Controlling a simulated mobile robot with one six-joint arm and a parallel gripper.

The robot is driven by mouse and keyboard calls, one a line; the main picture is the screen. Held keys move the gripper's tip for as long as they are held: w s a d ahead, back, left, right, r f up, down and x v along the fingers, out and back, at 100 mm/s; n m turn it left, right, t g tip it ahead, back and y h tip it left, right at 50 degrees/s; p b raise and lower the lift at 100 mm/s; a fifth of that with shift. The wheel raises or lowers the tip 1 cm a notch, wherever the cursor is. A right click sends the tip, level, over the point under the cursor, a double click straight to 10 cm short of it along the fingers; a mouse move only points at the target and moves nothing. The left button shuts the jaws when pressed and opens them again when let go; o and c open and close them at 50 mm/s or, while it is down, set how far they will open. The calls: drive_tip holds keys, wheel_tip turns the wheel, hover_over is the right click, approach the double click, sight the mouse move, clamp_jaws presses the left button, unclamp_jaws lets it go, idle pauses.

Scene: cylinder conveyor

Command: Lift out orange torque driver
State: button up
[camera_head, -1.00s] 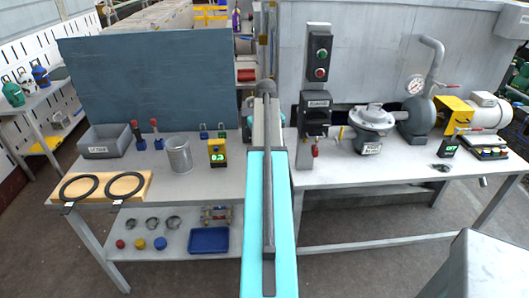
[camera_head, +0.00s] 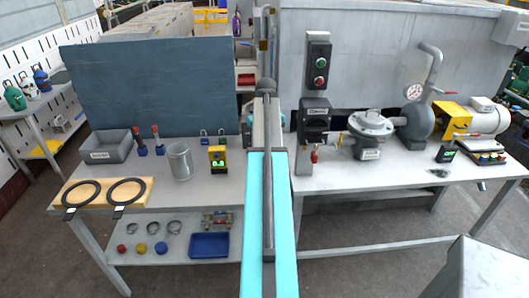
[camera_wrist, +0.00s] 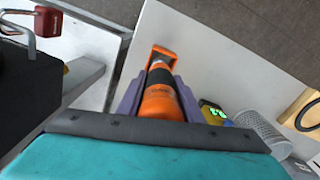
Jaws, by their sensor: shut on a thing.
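The orange torque driver (camera_wrist: 160,103) shows in the wrist view, with a black band in its middle and a squared orange loop at its far end. The purple fingers of my gripper (camera_wrist: 160,78) stand on both sides of it, shut on it. Its near end is hidden by the gripper's dark edge. Whether it touches a surface below is not clear. In the head view my teal arm hides both the gripper and the driver.
The left bench holds a grey bin (camera_head: 106,147), a mesh cup (camera_head: 180,162), a yellow tester (camera_head: 217,158) and a wooden board with black rings (camera_head: 103,193). A switch post (camera_head: 317,100) and a grey regulator (camera_head: 370,132) stand right of my arm.

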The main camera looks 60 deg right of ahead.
drive_tip(key=shift+r+p, duration=0.4)
drive_tip(key=shift+r, duration=0.4)
drive_tip(key=shift+w, duration=0.15)
